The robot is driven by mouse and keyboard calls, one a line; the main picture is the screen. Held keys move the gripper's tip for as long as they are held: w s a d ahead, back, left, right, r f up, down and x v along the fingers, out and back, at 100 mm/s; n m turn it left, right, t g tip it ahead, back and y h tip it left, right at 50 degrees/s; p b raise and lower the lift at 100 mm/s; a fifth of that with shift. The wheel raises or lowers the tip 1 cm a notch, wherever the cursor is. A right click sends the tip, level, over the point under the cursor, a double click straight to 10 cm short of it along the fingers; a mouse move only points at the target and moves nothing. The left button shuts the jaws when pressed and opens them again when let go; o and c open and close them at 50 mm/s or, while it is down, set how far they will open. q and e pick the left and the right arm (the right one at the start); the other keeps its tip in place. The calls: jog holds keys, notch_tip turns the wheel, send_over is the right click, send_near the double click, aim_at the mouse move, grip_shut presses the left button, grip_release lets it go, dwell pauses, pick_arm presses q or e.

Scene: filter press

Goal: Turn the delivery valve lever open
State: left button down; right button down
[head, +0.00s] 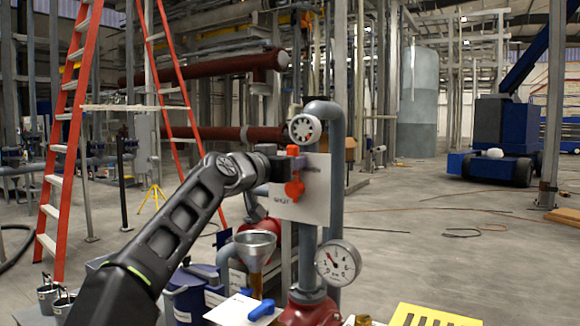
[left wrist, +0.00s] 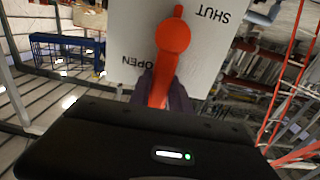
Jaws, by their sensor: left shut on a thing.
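The orange delivery valve lever (head: 294,189) is mounted on a white plate (head: 312,208) in front of a grey pipe. In the left wrist view the lever (left wrist: 172,40) runs from its round hub down into my gripper, close beside the word OPEN. The plate (left wrist: 205,62) there shows OPEN and SHUT upside down. My left gripper (head: 291,168) reaches in from the left and is shut on the lever's handle. Its dark fingers (left wrist: 162,94) sit on both sides of the handle, partly hidden by the gripper body. My right gripper is not in view.
A pressure gauge (head: 338,263) and a funnel (head: 255,242) stand below the plate. A small blue handle (head: 262,310) and a yellow slotted plate (head: 432,316) are lower down. Open floor lies to the right.

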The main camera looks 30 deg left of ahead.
pick_arm(q)
jog(key=shift+f, duration=0.1)
jog(key=c, duration=1.2)
grip_release()
jog(key=shift+s+b, duration=0.3)
jog(key=shift+s, duration=0.15)
jog(key=s+b, duration=0.2)
jog(key=s, duration=0.4)
jog(key=shift+s+d, duration=0.15)
jog(key=shift+s, duration=0.25)
